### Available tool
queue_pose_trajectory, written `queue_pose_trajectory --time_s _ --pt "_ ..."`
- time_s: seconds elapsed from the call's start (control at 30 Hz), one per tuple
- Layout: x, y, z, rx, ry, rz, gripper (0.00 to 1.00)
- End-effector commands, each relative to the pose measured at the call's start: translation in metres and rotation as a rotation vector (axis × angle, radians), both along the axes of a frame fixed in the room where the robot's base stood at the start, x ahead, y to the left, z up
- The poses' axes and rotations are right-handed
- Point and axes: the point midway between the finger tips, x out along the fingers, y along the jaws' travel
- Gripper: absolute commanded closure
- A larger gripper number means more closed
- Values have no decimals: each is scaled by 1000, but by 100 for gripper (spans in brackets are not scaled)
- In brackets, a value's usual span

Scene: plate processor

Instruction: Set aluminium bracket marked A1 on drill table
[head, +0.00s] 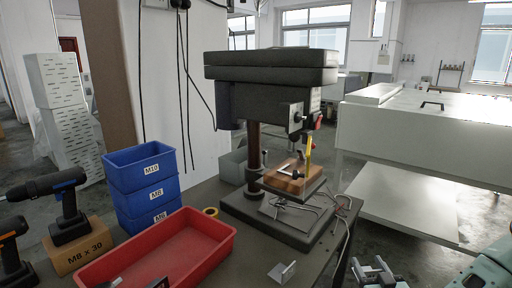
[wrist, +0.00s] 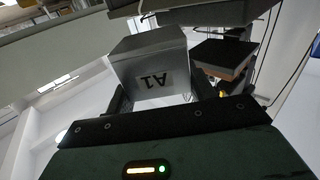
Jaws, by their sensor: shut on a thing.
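The aluminium bracket marked A1 (wrist: 152,65) is grey, and its label appears upside down in the wrist view. My gripper (wrist: 160,98) is shut on it, with the fingers at its two sides. In the head view my gripper (head: 374,272) is at the bottom right, low and in front of the bench, apart from the drill press. The drill table (head: 310,190) is under the drill head, with a brown wooden board (head: 283,181) and a pale angled piece on it. The board also shows in the wrist view (wrist: 222,57), beyond and right of the bracket.
The drill press (head: 265,100) stands on the dark bench with loose cables by its base. A red tray (head: 200,248), stacked blue bins (head: 145,185) and cordless drills (head: 62,205) occupy the left. A white machine (head: 430,130) stands right.

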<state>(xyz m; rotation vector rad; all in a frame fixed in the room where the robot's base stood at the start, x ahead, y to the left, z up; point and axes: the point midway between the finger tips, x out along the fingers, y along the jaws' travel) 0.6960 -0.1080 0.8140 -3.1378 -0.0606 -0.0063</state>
Motion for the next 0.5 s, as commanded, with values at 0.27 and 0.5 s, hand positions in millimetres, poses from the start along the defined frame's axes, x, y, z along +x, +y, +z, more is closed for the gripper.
queue_pose_trajectory --time_s 0.27,0.5 --pt "-25 -21 -25 3 9 -44 70" --pt "-68 -22 -45 6 5 -35 70"
